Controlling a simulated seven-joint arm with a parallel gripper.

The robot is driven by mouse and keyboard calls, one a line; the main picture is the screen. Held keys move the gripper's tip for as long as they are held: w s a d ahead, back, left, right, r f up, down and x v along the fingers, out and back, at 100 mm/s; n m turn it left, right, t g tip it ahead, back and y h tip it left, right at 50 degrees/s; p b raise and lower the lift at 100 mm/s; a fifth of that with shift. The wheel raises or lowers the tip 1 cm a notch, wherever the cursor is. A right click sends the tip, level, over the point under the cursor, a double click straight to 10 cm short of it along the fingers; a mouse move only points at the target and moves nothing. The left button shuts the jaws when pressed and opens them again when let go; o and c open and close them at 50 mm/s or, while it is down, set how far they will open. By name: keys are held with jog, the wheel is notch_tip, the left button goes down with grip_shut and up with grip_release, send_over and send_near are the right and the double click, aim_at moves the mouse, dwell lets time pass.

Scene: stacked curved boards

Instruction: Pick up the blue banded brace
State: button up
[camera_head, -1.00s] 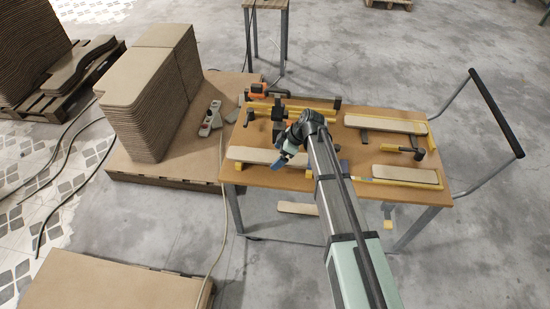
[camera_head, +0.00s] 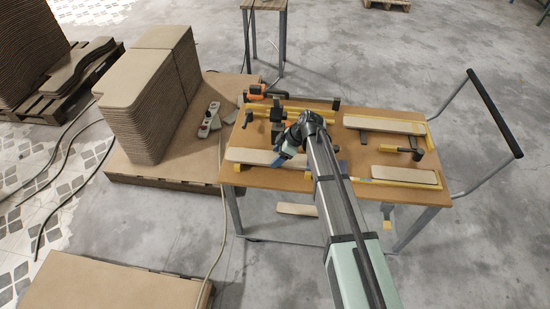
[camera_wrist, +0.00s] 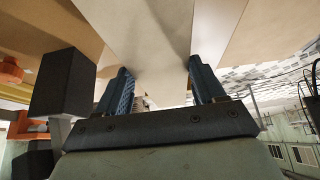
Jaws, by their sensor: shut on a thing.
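My gripper (camera_head: 279,161) is low over the left front of the table, at the pale long board (camera_head: 247,155) lying there. In the wrist view its two blue fingers (camera_wrist: 163,88) stand apart with a pale flat piece (camera_wrist: 150,35) between them, and they are shut on it. This piece appears to be the pale board. No blue band shows clearly on it, and the gripper covers part of it.
The wooden table (camera_head: 350,148) also carries pale boards at back right (camera_head: 385,124) and front right (camera_head: 405,175), a dark-headed hammer (camera_head: 413,152) and an orange-and-black clamp (camera_head: 257,91). A stack of curved boards (camera_head: 145,105) stands left. A push handle (camera_head: 497,115) rises at right.

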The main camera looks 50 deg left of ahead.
jog(key=shift+r, duration=0.1)
jog(key=shift+r, duration=0.55)
notch_tip(320, 180, up, 2)
jog(key=shift+r, duration=0.1)
jog(key=w+d, duration=1.2)
jog(key=shift+w+d, duration=0.35)
